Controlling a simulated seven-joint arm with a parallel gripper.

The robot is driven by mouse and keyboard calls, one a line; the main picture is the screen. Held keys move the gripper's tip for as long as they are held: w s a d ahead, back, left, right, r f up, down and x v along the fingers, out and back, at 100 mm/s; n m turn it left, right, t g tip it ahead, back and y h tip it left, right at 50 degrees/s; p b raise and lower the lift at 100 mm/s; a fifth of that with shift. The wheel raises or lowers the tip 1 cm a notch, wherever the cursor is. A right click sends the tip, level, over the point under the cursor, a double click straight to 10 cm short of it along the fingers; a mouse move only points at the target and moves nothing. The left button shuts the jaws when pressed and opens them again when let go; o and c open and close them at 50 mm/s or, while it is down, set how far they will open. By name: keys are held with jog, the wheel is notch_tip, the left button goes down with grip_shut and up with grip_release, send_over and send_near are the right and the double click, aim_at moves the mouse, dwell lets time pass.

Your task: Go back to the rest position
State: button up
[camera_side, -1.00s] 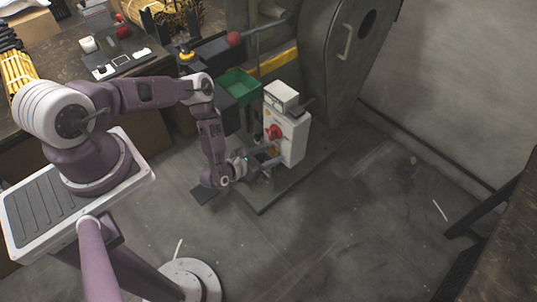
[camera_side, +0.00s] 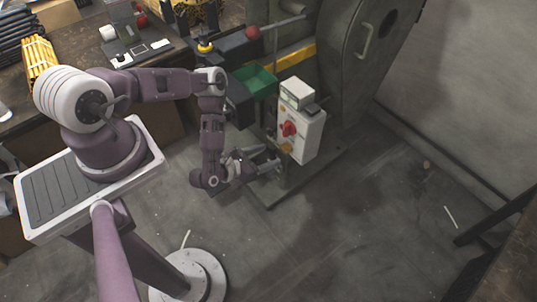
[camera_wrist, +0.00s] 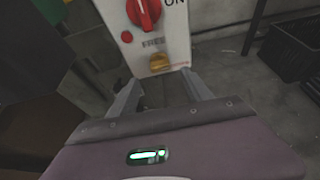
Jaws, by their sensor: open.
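My gripper (camera_side: 268,162) is open, its fingers pointing right toward the white control box (camera_side: 302,134), low and a little in front of it. In the wrist view the two grey fingers stand apart, with my gripper (camera_wrist: 161,92) empty between them. The box carries a red rotary knob (camera_side: 289,128), also seen in the wrist view (camera_wrist: 143,12) beside the letters "ON". Below the knob are a small red button (camera_wrist: 127,37) and an amber button (camera_wrist: 160,63). The fingertips appear apart from the box face.
The green press (camera_side: 345,75) stands behind the box, with a green bin (camera_side: 254,82) to its left. A workbench (camera_side: 75,88) with tools and yellow rods is at the back left. A black crate (camera_wrist: 293,50) shows at right in the wrist view. The front floor is mostly clear.

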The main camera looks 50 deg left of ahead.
jog(key=w+d+r+h, duration=0.3)
jog(key=w+d+h, duration=0.2)
jog(key=d, duration=0.6)
jog(key=w+d+r+m+h, duration=0.3)
jog(key=r, duration=0.3)
jog(key=w+d+r+m+h, duration=0.2)
jog(key=w+r+h, duration=0.1)
jog(key=r, duration=0.4)
jog(key=s+d+r+m+g+h, duration=0.1)
jog(key=d+r+m+g+h, duration=0.15)
jog(key=r+m, duration=0.35)
jog(key=s+d+r+m+g+h, duration=0.2)
jog(key=d+r+m+g, duration=0.15)
jog(key=r, duration=0.45)
jog(key=s+d+r+m+g+h, duration=0.1)
jog(key=d+r+m+g+h, duration=0.2)
jog(key=r, duration=0.5)
jog(key=s+a+r+m+g+y, duration=0.1)
jog(key=s+r+m+g+y, duration=0.7)
jog(key=s+m, duration=0.55)
jog(key=s+a+r+m+t+y, duration=0.2)
jog(key=s+a+t+y, duration=0.2)
jog(key=s+a, duration=0.3)
jog(key=s+a+r+m+t+y, duration=0.2)
jog(key=s+a+t+y, duration=0.3)
jog(key=a, duration=0.7)
jog(key=shift+s+m+y, duration=0.4)
jog(key=shift+s+y, duration=0.35)
jog(key=shift+s, duration=0.5)
